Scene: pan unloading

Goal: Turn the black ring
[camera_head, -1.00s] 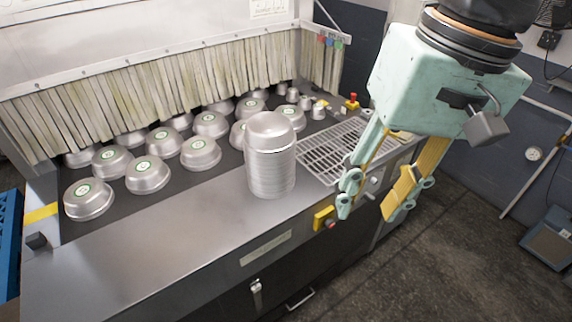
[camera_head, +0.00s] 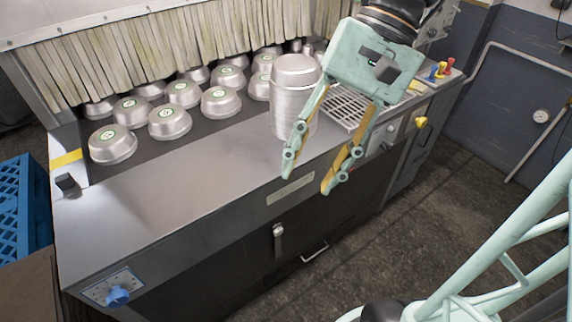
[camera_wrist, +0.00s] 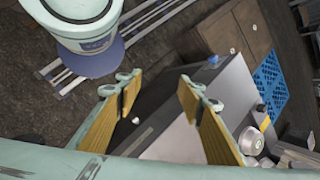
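I cannot make out a clear black ring in either view. A small black knob-like block (camera_head: 66,184) sticks out at the bench's left post, below a yellow stripe. A blue knob (camera_head: 117,295) sits on a marked plate at the bench's front left corner; it also shows in the wrist view (camera_wrist: 213,60). My gripper (camera_head: 310,176) is open and empty in front of the bench's front edge, apart from both knobs. Its spread fingers also frame the wrist view (camera_wrist: 156,84), with the dark bench front between and beyond them.
A tall stack of metal pans (camera_head: 292,100) stands behind my fingers. Several upturned pans (camera_head: 170,122) sit on the dark belt by the strip curtain (camera_head: 140,60). A yellow knob (camera_head: 421,121) is on the right front. A blue crate (camera_head: 22,205) stands at left. The floor in front is clear.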

